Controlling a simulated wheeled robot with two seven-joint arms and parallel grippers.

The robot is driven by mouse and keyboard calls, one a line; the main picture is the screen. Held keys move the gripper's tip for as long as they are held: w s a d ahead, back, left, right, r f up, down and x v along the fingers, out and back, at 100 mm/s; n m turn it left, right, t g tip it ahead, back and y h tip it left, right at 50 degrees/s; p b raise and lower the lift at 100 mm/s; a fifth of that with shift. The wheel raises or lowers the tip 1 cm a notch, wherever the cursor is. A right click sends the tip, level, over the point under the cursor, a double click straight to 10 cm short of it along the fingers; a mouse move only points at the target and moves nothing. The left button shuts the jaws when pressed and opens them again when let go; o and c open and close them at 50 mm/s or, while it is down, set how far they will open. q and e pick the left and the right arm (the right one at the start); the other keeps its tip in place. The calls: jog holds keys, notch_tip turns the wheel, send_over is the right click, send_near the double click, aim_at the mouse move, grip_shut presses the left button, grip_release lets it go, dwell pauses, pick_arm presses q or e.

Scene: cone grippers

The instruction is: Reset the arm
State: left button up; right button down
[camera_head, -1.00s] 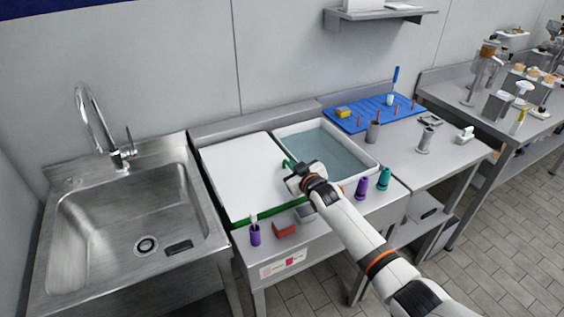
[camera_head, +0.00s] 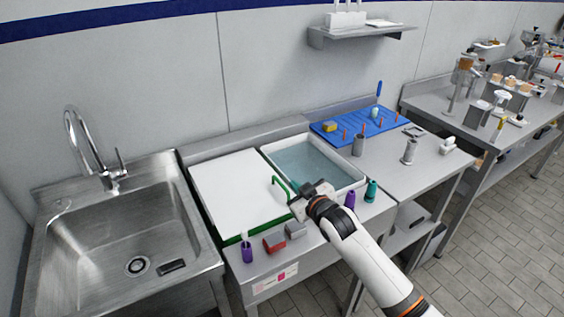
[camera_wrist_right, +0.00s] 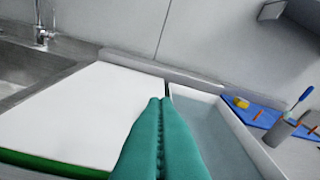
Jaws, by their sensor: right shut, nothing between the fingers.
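My right gripper (camera_head: 292,187) hangs over the front left part of the water tub (camera_head: 358,185), near the white board. Its teal ribbed fingers (camera_wrist_right: 160,125) lie together in the right wrist view, with nothing between them. The fingertips point toward the back wall. My white right arm (camera_head: 365,252) comes in from the lower right. My left gripper is in neither view.
Purple (camera_head: 247,252) and teal (camera_head: 371,190) cones, a red block (camera_head: 274,242) and a grey block (camera_head: 295,230) line the front. A sink (camera_head: 130,225) is at left; a blue mat (camera_head: 358,126) is behind right.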

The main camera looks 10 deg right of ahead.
jog(key=shift+m+g+h, duration=0.3)
jog(key=shift+g, duration=0.5)
jog(key=s+f, duration=0.2)
jog(key=s, duration=0.1)
jog(key=s+f, duration=0.1)
jog(key=f, duration=0.1)
jog(key=shift+s+a, duration=0.15)
jog(key=shift+a, duration=0.2)
jog(key=s+d+f+m+g+h, duration=0.1)
jog(key=s+f+g, duration=0.2)
jog(key=s, duration=0.9)
jog(key=s+d+f+m+g+h, duration=0.15)
jog(key=s+g, duration=0.25)
jog(key=s, duration=0.8)
jog(key=s+d+f+m+g+h, duration=0.1)
jog(key=s+d+f+g, duration=0.2)
jog(key=s, duration=0.9)
notch_tip(320, 180, down, 26)
jog(key=s+a+g, duration=0.1)
jog(key=a, duration=0.1)
jog(key=s+d+f+g, duration=0.1)
jog(key=s+d+f, duration=0.2)
jog(key=s+f, duration=1.3)
jog(key=shift+s+d+f, duration=0.15)
jog(key=shift+s+d, duration=0.05)
jog(key=shift+s, duration=0.05)
